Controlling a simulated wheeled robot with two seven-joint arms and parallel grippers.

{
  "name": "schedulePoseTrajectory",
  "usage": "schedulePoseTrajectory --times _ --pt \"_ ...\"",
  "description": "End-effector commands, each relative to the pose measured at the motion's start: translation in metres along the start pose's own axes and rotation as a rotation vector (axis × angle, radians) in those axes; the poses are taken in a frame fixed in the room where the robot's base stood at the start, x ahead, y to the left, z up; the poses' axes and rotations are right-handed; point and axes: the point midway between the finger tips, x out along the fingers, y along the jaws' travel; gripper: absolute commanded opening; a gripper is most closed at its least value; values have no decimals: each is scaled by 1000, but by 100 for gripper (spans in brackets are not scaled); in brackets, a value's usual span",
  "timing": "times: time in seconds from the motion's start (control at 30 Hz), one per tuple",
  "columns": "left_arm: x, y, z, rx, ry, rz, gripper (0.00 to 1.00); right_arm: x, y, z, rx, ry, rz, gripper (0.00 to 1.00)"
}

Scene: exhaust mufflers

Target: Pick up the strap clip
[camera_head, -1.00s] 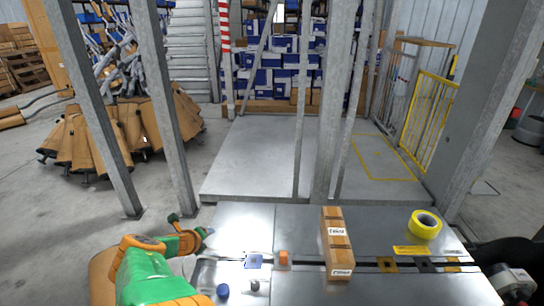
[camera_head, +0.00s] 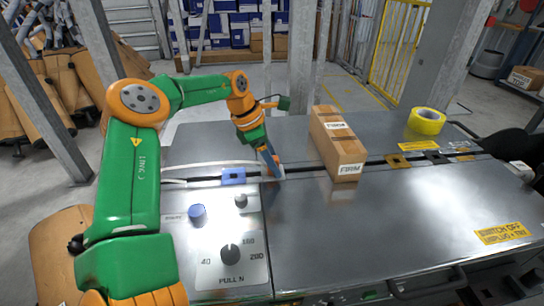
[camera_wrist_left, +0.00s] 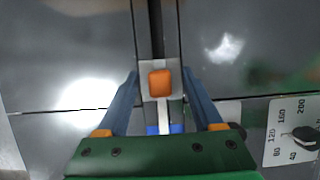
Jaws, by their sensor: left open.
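A small orange block (camera_wrist_left: 160,84), which looks like the strap clip, sits on a pale metal plate in the dark slot of the machine table. In the head view the orange block (camera_head: 275,160) shows only partly, behind my left gripper's fingers. My left gripper (camera_head: 270,163) points down at it with its blue fingers low over the table. In the left wrist view the left gripper (camera_wrist_left: 160,76) is open, with one finger on each side of the orange block. I cannot tell whether the fingers touch it. My right gripper is not in view.
A cardboard box (camera_head: 338,145) stands right of my left gripper. A yellow tape roll (camera_head: 426,121) lies farther right. A blue piece (camera_head: 233,176) sits in the slot to the left, near a blue knob (camera_head: 197,213) and a dial (camera_head: 230,254). The right tabletop is mostly clear.

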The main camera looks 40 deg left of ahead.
Motion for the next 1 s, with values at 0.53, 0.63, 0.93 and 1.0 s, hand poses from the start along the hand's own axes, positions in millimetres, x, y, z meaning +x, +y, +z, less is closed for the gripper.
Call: schedulePoseTrajectory --times 0.53,0.63,0.93,1.0 --pt "3 0 0 -2 -2 2 0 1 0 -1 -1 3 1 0" --pt "3 0 0 -2 -3 2 0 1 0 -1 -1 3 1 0" --pt "-17 1 9 -1 -4 5 0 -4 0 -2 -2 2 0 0" --pt "-34 1 16 -2 -4 6 0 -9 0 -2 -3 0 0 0"
